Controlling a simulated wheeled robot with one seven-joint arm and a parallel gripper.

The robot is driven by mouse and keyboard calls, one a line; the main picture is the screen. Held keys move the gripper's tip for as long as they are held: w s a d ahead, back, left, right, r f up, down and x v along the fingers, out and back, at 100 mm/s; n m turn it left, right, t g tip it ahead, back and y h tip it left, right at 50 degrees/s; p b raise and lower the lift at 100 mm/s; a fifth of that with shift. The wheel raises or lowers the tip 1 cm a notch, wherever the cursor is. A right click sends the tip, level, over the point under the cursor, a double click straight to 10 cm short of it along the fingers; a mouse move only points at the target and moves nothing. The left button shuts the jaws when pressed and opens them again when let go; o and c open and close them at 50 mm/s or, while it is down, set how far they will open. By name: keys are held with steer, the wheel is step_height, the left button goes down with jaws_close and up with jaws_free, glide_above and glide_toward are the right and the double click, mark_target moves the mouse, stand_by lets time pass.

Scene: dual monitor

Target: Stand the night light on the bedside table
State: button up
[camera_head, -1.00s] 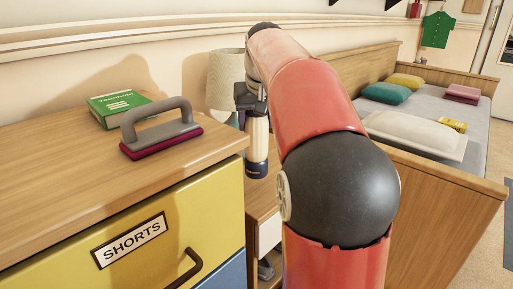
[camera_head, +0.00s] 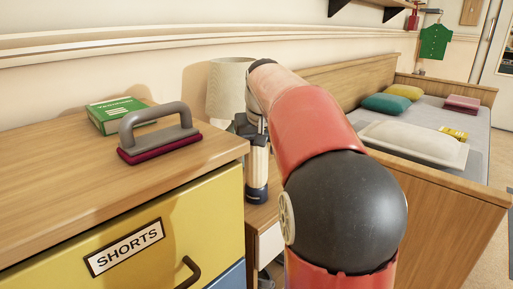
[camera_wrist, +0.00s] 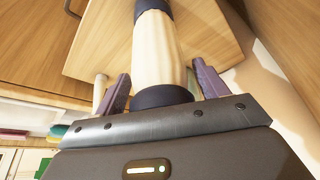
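The night light (camera_head: 258,165) is a cream cylinder with dark blue ends. It is upright in the head view, in front of the lampshade. My gripper (camera_head: 252,130) is at its upper end, shut on it. In the wrist view, the two fingers of my gripper (camera_wrist: 161,82) flank the upper dark band, and the night light (camera_wrist: 157,50) extends away from the camera. The bedside table (camera_head: 266,214) has a wooden top. The night light's base is over or on this top; contact cannot be told. The table also shows in the wrist view (camera_wrist: 105,50).
A lamp (camera_head: 228,88) stands behind my gripper. The yellow dresser (camera_head: 60,185) at left holds a grey-handled brush (camera_head: 160,138) and a green box (camera_head: 116,112). The bed (camera_head: 440,185) is at right, beyond my arm.

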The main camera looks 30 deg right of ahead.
steer(key=shift+o, duration=0.5)
steer(key=shift+r, duration=0.15)
steer(key=p+v, duration=0.3)
steer(key=v, duration=0.9)
